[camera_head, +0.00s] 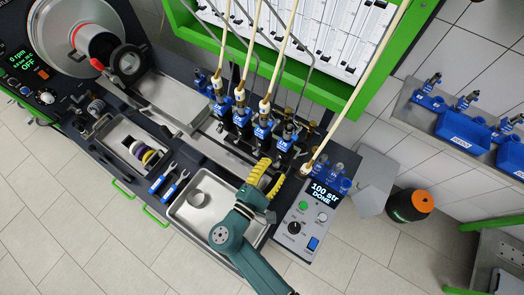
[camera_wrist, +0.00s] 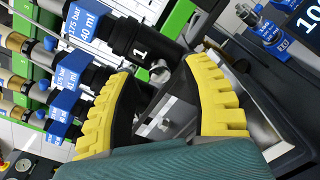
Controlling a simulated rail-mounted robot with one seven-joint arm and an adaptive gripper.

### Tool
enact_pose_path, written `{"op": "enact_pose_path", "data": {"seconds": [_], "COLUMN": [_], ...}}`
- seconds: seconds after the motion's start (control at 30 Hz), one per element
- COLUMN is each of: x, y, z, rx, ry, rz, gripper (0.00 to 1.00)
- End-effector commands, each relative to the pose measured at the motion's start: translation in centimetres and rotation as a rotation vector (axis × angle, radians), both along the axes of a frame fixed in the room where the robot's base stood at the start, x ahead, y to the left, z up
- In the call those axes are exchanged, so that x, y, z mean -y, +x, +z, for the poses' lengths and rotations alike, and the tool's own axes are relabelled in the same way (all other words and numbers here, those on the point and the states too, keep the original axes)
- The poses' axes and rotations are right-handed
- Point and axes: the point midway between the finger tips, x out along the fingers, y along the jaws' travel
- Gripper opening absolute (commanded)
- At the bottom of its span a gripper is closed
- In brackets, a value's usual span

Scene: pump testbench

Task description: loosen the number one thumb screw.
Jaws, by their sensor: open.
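The number one thumb screw (camera_wrist: 161,70) is a small silvery knob on the side of a black body (camera_wrist: 125,45) marked "1", below a blue label reading 175 bar and 40 ml. In the wrist view my gripper (camera_wrist: 163,76) is open, its yellow ribbed fingers on either side of the screw, with gaps visible. Whether either finger touches it I cannot tell. In the head view my gripper (camera_head: 269,174) is just in front of the rightmost unit (camera_head: 284,142) of the row. The screw itself cannot be made out there.
Other similar units (camera_head: 240,118) stand in a row to the left. A control box (camera_head: 304,222) reading "100 str DONE" and blue-capped vials (camera_head: 335,175) stand to the right.

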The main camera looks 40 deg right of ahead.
Motion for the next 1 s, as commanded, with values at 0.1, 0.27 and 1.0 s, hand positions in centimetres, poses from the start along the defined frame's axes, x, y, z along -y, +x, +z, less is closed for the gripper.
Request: {"op": "enact_pose_path", "data": {"seconds": [0.1,0.27,1.0], "x": [-3.1,-7.0,-10.0], "y": [-0.5,-1.3,-2.1], "z": [0.0,0.1,0.2], "rx": [-0.001,-0.001,-0.001], "ry": [-0.001,0.0,-0.001], "rz": [0.009,0.008,0.001], "gripper": [0.48,0.48,0.48]}}
